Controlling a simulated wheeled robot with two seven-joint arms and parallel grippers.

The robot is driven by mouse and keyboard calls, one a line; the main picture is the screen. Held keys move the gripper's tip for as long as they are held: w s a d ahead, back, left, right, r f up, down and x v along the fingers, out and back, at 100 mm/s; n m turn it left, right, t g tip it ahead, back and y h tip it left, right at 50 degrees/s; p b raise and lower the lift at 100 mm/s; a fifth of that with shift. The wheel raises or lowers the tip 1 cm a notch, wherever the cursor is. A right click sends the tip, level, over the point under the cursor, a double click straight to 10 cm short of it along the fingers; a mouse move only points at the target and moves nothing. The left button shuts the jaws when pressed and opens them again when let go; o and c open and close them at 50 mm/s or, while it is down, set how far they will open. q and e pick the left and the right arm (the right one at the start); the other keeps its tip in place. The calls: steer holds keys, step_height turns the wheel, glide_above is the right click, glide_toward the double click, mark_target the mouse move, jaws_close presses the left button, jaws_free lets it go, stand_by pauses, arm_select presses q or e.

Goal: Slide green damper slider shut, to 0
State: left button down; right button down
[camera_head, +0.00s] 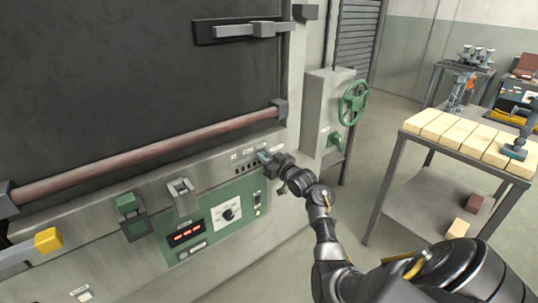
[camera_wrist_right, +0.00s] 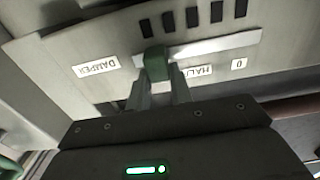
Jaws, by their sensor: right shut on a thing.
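The green damper slider (camera_wrist_right: 153,64) sits near the left end of its pale slot (camera_wrist_right: 215,47) in the right wrist view. The labels there are upside down: DAMPER (camera_wrist_right: 96,66) beside the slot's left end, HALF (camera_wrist_right: 199,71) near its middle, and 0 (camera_wrist_right: 239,64) near its right end. The slider is away from the 0 label. My right gripper (camera_wrist_right: 158,88) is shut on the slider, a finger on each side. In the head view my right gripper (camera_head: 266,158) is at the panel and largely hides the slider. My left gripper is not in view.
Dark vent slots (camera_wrist_right: 192,17) line the panel beside the slider. A green control plate with a dial (camera_head: 228,213) is below, and a long round bar (camera_head: 150,150) is above. A green handwheel (camera_head: 353,102) stands to the right. A table with pale blocks (camera_head: 455,132) is farther right.

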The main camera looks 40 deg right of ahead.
steer(key=a+p, duration=0.3)
steer(key=a, duration=0.7)
steer(key=shift+w+a, duration=0.1)
steer(key=shift+a, duration=0.2)
steer(key=shift+a+f, duration=0.1)
steer(key=shift+a, duration=0.2)
steer(key=c, duration=1.2)
jaws_free()
steer(key=shift+a, duration=0.15)
steer(key=shift+c, duration=0.2)
steer(key=shift+s, duration=0.2)
steer(key=s+b, duration=0.1)
steer(key=s, duration=0.9)
steer(key=shift+s, duration=0.2)
